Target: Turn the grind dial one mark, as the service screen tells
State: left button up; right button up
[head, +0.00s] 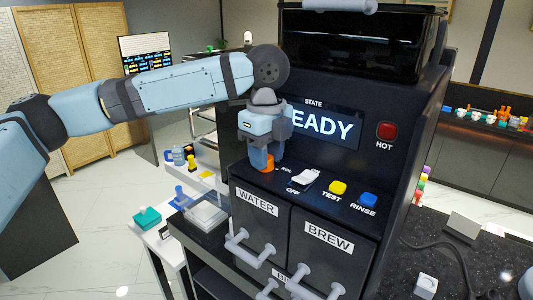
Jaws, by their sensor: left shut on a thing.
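The dark machine (345,98) stands in front of me. Its screen (330,126) shows "EADY" under the label "STATE"; my left gripper and arm cover the start of the word. My left gripper (265,160) points down at the left end of the control ledge. It is shut on an orange knob (268,169), which seems to be the grind dial. The fingers hide most of the knob, and its marks and pointer cannot be read. My right gripper is not in view.
Right of the knob are a white switch (305,179) labelled "OFF", a yellow TEST button (338,187) and a blue RINSE button (368,200). A red HOT lamp (387,130) is on the front. WATER (257,201) and BREW (329,236) drawers with grey handles sit below.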

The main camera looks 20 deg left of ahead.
pick_arm(q)
jog(key=n, duration=0.6)
jog(key=shift+w, duration=0.1)
jog(key=shift+n, duration=1)
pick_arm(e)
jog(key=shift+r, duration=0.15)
pick_arm(q)
jog(key=o, duration=0.9)
jog(key=shift+r, duration=0.15)
notch_tip(320, 180, up, 14)
jog(key=shift+f+b, duration=0.25)
jog(key=shift+b, duration=0.35)
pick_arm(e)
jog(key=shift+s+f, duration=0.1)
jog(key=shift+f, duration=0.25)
